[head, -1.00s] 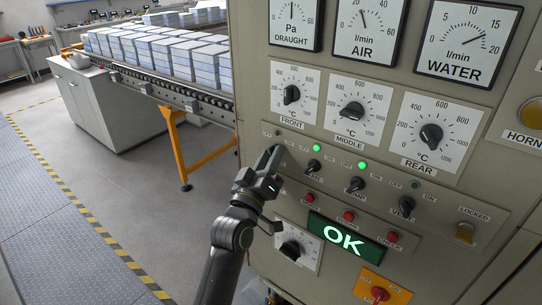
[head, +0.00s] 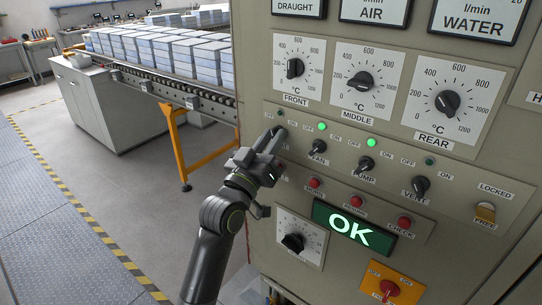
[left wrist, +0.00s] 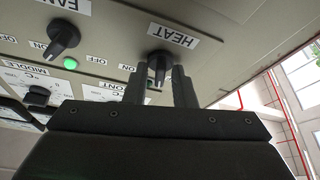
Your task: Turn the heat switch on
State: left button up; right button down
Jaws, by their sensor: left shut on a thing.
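The heat switch (left wrist: 159,62) is a black rotary knob beside a HEAT label (left wrist: 172,35) in the left wrist view. My left gripper (left wrist: 160,76) has one finger on each side of this knob and is shut on it. In the head view my left gripper (head: 276,138) reaches the left end of the switch row and hides the heat switch. The small lamp (head: 280,116) above that spot looks dark. My right gripper is not in view.
Fan (head: 319,146), pump (head: 365,164) and vent (head: 420,185) switches continue the row to the right. Green lamps glow above fan and pump. A green OK display (head: 354,229) and red buttons sit below. A conveyor with stacked blocks (head: 165,50) stands left.

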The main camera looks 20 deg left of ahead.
pick_arm(q)
jog(key=m+g+h+b, duration=0.1)
jog(key=m+h+b, duration=0.1)
jog(key=m+b, duration=0.2)
jog(key=m+g+h+b, duration=0.1)
jog(key=m+h+b, duration=0.1)
jog(key=m+b, duration=0.3)
jog(key=m+g+h+b, duration=0.1)
jog(key=m+h+b, duration=0.1)
jog(key=m+b, duration=0.3)
jog(key=shift+w+a+r+m+g+h, duration=0.1)
jog(key=shift+a+m+g+h, duration=0.25)
jog(key=shift+m, duration=0.25)
jog(key=shift+d+r, duration=0.1)
jog(key=o, duration=0.5)
jog(key=shift+o, duration=0.8)
jog(key=shift+w+d, duration=0.1)
jog(key=shift+w, duration=0.05)
jog(key=p+v, duration=0.7)
jog(key=v, duration=1)
jog(key=shift+a+f, duration=0.2)
jog(key=shift+f, duration=0.05)
